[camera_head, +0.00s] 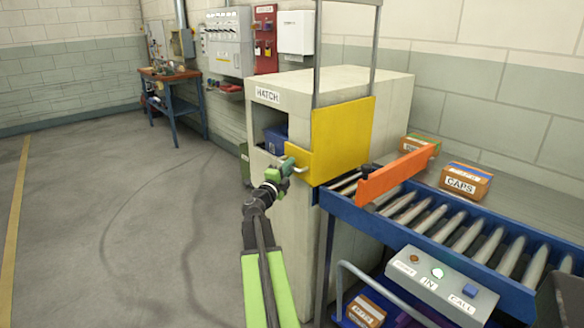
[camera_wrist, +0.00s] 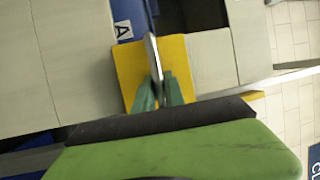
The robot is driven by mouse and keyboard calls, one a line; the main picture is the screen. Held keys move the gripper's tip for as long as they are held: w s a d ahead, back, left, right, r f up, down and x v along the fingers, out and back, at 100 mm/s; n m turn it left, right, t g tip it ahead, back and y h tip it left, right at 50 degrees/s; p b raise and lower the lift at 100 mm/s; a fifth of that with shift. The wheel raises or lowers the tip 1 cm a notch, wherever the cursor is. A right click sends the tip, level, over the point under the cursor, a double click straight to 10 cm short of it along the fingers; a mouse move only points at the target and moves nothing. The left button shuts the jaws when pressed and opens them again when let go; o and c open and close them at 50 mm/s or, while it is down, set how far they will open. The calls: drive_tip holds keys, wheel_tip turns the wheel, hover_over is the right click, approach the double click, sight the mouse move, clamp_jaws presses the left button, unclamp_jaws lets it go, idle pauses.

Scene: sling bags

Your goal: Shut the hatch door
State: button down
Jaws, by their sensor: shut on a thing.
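The pale cabinet labelled HATCH (camera_head: 267,95) has a dark opening in its front, with a blue bin (camera_head: 276,138) partly visible inside. The yellow hatch door (camera_head: 343,137) stands in front of the cabinet between upright grey rails, leaving the left part of the opening uncovered. My gripper (camera_head: 288,166) is at the door's lower left, shut on its pale metal handle (camera_head: 301,168). In the wrist view, my green fingers (camera_wrist: 160,92) close around the grey handle bar (camera_wrist: 154,56), with the yellow door (camera_wrist: 130,68) behind. The fingers hide part of the handle.
A roller conveyor (camera_head: 440,225) with an orange guard (camera_head: 396,174) lies right of the door. A CAPS box (camera_head: 466,181) is behind it. A control box (camera_head: 441,285) stands in front. The floor at left is clear up to a workbench (camera_head: 172,88).

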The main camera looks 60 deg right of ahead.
drive_tip(key=shift+a+f, duration=0.15)
drive_tip(key=shift+f, duration=0.35)
drive_tip(key=shift+a+r, duration=0.1)
drive_tip(key=shift+a, duration=0.05)
drive_tip(key=c, duration=1.4)
unclamp_jaws()
drive_tip(key=w+b+v, duration=0.1)
drive_tip(key=b+v, duration=0.1)
drive_tip(key=v, duration=0.9)
drive_tip(key=shift+s+a, duration=0.35)
drive_tip(key=shift+s, duration=0.1)
